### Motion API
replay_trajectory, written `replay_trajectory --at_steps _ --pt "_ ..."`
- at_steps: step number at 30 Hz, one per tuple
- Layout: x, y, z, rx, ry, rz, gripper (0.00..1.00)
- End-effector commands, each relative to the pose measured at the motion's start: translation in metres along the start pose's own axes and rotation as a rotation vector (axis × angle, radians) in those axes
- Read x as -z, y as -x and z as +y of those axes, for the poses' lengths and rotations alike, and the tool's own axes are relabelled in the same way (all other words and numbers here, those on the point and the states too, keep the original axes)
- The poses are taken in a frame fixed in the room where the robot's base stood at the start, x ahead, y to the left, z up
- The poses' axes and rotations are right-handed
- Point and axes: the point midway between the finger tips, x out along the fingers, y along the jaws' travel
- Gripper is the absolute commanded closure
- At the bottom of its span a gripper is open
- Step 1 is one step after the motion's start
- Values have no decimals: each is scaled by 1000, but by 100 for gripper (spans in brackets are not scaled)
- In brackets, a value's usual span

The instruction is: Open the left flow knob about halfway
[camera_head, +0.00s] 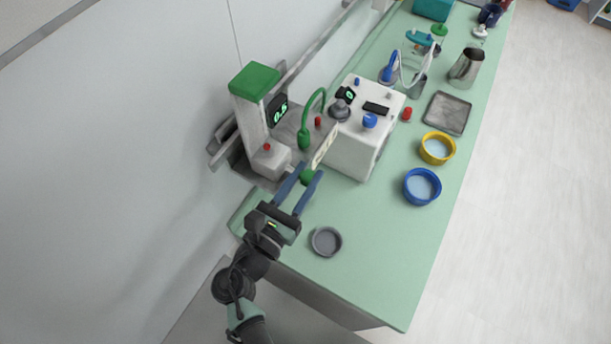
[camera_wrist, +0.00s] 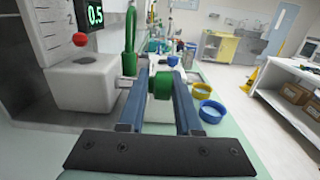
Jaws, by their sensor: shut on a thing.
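The left device is a white unit with a green top (camera_head: 255,80) and a small display (camera_head: 278,110) that reads 0.5; the display also shows in the wrist view (camera_wrist: 95,15). A green knob (camera_head: 307,178) faces my arm at its lower front, and in the wrist view it (camera_wrist: 160,86) sits between my two blue fingers. My gripper (camera_head: 306,178) is shut on this green knob. The knob's turn angle cannot be read.
A white box (camera_head: 350,150) with a display reading 0 and a blue knob (camera_head: 369,121) stands to the right. A grey dish (camera_head: 326,241), a blue bowl (camera_head: 422,186) and a yellow bowl (camera_head: 437,148) are on the green counter (camera_head: 370,260).

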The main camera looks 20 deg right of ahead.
Motion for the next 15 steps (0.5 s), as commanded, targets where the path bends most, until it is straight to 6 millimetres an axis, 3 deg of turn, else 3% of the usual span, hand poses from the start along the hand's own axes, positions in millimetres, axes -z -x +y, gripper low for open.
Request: replay_trajectory --at_steps 4,15 --pt "11 -1 -4 11 5 -68 100" --pt "8 -1 -6 15 5 -238 100"
